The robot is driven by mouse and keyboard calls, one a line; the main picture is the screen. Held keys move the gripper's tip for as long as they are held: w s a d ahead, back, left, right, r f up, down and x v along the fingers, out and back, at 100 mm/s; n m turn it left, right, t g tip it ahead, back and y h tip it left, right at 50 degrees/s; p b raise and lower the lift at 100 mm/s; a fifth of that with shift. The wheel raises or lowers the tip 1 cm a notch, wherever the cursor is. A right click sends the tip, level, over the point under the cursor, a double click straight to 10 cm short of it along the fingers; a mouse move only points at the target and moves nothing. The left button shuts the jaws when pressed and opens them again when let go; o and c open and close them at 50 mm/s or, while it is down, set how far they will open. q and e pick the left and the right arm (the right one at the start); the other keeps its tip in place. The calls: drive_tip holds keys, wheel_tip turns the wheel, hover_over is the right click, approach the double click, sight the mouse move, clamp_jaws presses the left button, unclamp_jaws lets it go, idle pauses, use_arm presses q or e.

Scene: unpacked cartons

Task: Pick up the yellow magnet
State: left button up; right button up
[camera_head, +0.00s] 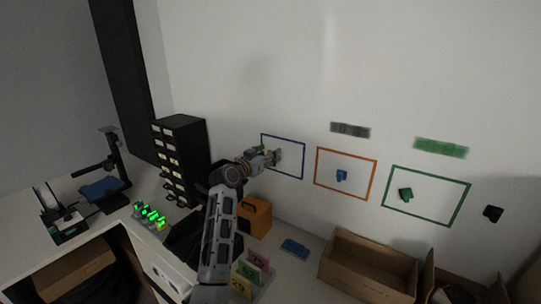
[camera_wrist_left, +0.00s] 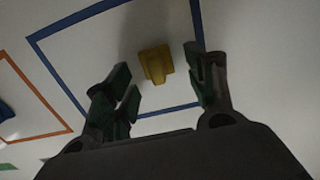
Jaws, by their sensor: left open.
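The yellow magnet (camera_wrist_left: 156,64) is on the white wall inside the blue frame (camera_wrist_left: 100,11), seen in the left wrist view. My left gripper (camera_wrist_left: 161,86) is open, with one finger on each side below the magnet. The magnet sits between and a little beyond the fingertips, and I see no finger touching it. In the head view my left gripper (camera_head: 275,156) is at the wall over the left part of the blue frame (camera_head: 304,162) and mostly hides the magnet. My right gripper is not in view.
An orange frame (camera_head: 317,166) with a blue magnet (camera_head: 341,176) and a green frame (camera_head: 425,170) with a green magnet (camera_head: 405,194) are to the right. A black magnet (camera_head: 493,214) is farther right. A black drawer cabinet (camera_head: 190,140), an orange box (camera_head: 256,217) and cardboard boxes (camera_head: 345,279) stand below.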

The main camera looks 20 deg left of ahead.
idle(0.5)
use_arm(q)
drive_tip(key=c, duration=0.9)
drive_tip(key=shift+o, duration=0.2)
drive_tip(key=shift+r, duration=0.2)
